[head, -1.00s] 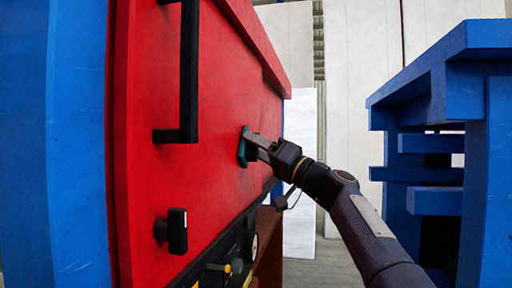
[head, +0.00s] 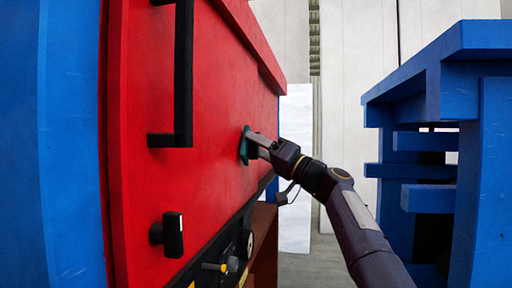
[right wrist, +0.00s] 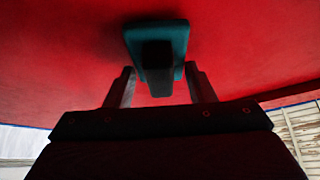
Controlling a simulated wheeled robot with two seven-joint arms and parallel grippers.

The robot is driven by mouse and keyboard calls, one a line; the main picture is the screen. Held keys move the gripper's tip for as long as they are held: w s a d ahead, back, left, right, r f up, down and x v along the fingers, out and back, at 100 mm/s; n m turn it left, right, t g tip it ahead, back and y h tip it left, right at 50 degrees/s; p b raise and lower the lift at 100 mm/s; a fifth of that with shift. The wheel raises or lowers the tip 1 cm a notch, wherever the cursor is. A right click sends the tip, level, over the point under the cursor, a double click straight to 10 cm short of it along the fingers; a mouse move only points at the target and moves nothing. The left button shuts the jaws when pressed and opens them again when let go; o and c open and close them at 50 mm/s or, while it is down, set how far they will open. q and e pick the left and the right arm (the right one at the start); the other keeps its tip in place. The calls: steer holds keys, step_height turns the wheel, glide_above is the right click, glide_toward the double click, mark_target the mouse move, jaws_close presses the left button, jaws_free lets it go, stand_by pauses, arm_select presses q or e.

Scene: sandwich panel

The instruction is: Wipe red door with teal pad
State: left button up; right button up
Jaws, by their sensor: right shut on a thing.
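The red door (head: 215,100) fills the middle of the head view and the top of the right wrist view (right wrist: 60,60). The teal pad (head: 244,146) is at the door's surface, towards its right part. In the right wrist view the teal pad (right wrist: 157,38) lies flat against or very close to the red face, with a dark grip block (right wrist: 157,68) towards me. My right gripper (head: 256,144) is shut on the pad; its fingers sit either side of the block. Whether the whole pad face touches the door is hidden. My left gripper is not in view.
A black bar handle (head: 183,80) and a black knob (head: 172,235) stick out from the door, left of the pad. A dark panel with knobs (head: 225,260) lies below. A blue frame (head: 485,170) stands at the right, a blue side (head: 50,150) at the left.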

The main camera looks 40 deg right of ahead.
steer(key=shift+s+d+b, duration=0.2)
steer(key=shift+s+d, duration=0.65)
steer(key=shift+s, duration=0.2)
steer(key=shift+s+d+b, duration=0.2)
steer(key=shift+s+d, duration=0.6)
steer(key=shift+s, duration=0.25)
steer(key=shift+s+d, duration=0.95)
steer(key=shift+s, duration=0.25)
